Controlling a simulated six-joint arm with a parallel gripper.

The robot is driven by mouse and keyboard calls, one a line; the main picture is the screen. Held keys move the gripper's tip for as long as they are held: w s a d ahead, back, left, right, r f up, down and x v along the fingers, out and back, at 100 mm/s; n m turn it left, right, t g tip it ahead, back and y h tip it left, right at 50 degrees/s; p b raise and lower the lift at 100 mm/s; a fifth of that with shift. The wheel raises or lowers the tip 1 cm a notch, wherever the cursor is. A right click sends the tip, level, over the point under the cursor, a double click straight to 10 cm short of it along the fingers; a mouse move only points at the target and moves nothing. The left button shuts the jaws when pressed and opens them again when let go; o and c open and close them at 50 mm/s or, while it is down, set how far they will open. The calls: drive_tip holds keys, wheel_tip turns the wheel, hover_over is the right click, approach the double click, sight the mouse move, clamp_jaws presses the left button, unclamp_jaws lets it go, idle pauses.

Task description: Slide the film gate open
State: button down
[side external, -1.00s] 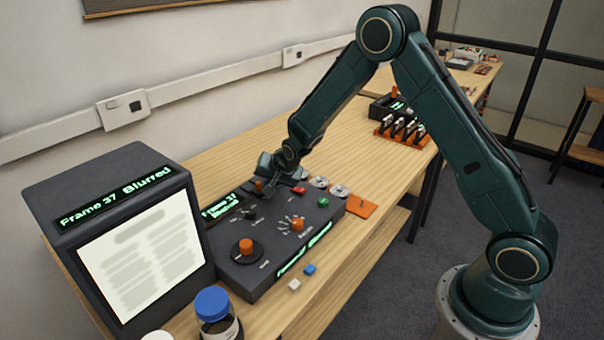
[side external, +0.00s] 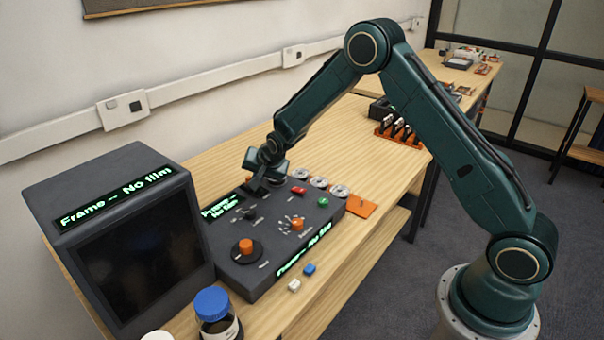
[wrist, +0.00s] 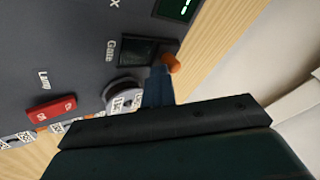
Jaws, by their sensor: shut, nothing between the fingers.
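The film gate (wrist: 138,50) shows in the wrist view as a dark slot labelled "Gate" on the grey control panel (side external: 225,262), with a small orange knob (wrist: 172,63) at its right end. My gripper (wrist: 160,80) is shut and empty, with its fingertips right beside that knob; I cannot tell whether they touch it. In the side view my gripper (side external: 256,188) is low over the panel's back edge and hides the gate. The reader's screen (side external: 142,255) is dark, and the display (side external: 117,197) above it reads "Frame – No film".
A round reel (wrist: 122,92) and the red lamp switch (wrist: 51,110) lie near my fingers. A large orange-topped knob (side external: 246,246) and a smaller orange knob (side external: 297,225) stand up from the panel. A blue-lidded jar (side external: 212,304) is in front.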

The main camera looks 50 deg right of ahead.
drive_tip(key=shift+r, duration=0.15)
drive_tip(key=v, duration=1.3)
drive_tip(key=shift+s+r, duration=0.2)
drive_tip(key=shift+s, duration=0.05)
idle(0.5)
drive_tip(key=s+a+r+n+y, duration=0.15)
drive_tip(key=s+r+n, duration=0.35)
drive_tip(key=s+r, duration=0.9)
drive_tip(key=s+a+n+g, duration=0.1)
drive_tip(key=s+n, duration=0.5)
drive_tip(key=s, duration=1.5)
drive_tip(key=shift+a+f+g, duration=0.25)
drive_tip(key=shift+a+g, duration=0.05)
drive_tip(key=shift+a, duration=0.05)
